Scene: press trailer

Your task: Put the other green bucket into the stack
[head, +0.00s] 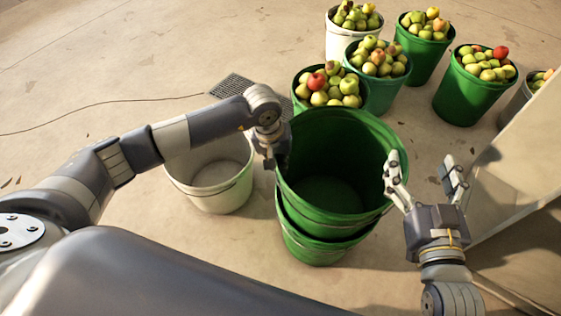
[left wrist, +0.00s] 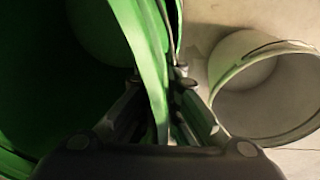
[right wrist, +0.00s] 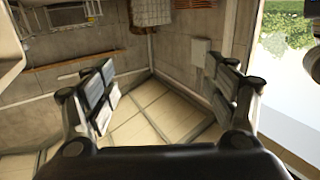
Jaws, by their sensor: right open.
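A large empty green bucket (head: 340,150) is at the top of the green stack, mostly inside the lower green bucket (head: 318,250), whose rim and side show below it. I cannot tell whether it is fully seated. My left gripper (head: 275,157) is at the left rim of the upper bucket. In the left wrist view its fingers (left wrist: 158,85) lie on both sides of the green wall, closed on it. My right gripper (head: 425,172) is open and empty just right of the bucket's rim. In the right wrist view its fingers (right wrist: 163,92) are wide apart with nothing between them.
An empty white bucket (head: 212,180) stands left of the stack. Behind are apple-filled buckets, including a green one (head: 352,100) close to the stack and a white one (head: 340,42). A pale panel (head: 520,150) stands at the right. The floor at the left is clear apart from a grate (head: 231,86) and cable.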

